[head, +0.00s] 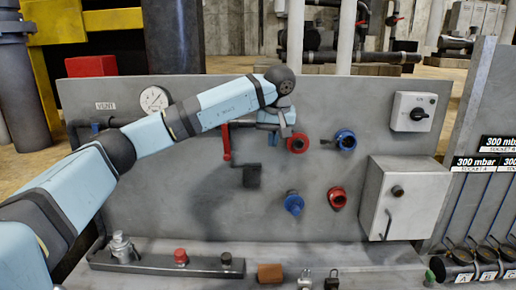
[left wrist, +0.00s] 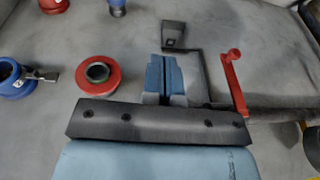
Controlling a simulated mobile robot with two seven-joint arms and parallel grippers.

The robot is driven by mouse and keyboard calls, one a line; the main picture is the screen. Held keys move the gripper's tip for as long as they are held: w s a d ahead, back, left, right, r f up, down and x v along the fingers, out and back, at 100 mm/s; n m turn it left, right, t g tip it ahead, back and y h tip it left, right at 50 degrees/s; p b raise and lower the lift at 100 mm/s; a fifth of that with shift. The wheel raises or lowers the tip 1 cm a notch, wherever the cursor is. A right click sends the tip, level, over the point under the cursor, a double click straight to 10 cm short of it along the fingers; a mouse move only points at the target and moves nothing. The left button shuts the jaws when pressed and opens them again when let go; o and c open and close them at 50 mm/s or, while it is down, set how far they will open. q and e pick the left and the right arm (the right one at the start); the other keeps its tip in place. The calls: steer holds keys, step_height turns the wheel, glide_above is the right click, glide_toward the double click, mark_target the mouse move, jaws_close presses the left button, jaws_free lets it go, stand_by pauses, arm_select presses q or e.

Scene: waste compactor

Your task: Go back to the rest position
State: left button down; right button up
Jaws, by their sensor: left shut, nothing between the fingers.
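My left arm reaches in from the left in the head view, in front of the grey panel (head: 200,200). My left gripper (head: 273,136) hangs at its end, between the red lever (head: 226,141) and the upper red socket (head: 298,142). In the left wrist view the blue fingers of my left gripper (left wrist: 166,78) are together, with nothing between them. The red socket (left wrist: 98,80) and the red lever (left wrist: 236,85) lie on either side of the fingers. My right gripper is in neither view.
The panel also bears a gauge (head: 154,99), an upper blue socket (head: 345,140), a lower blue socket (head: 294,203), a rotary switch (head: 413,112) and a grey box (head: 402,200). A brown block (head: 270,273) and padlocks (head: 305,279) sit on the ledge below.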

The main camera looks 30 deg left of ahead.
arm_select(q)
steer(key=shift+w+d+r, duration=0.1)
steer(key=shift+w+d, duration=0.15)
stand_by(0.4)
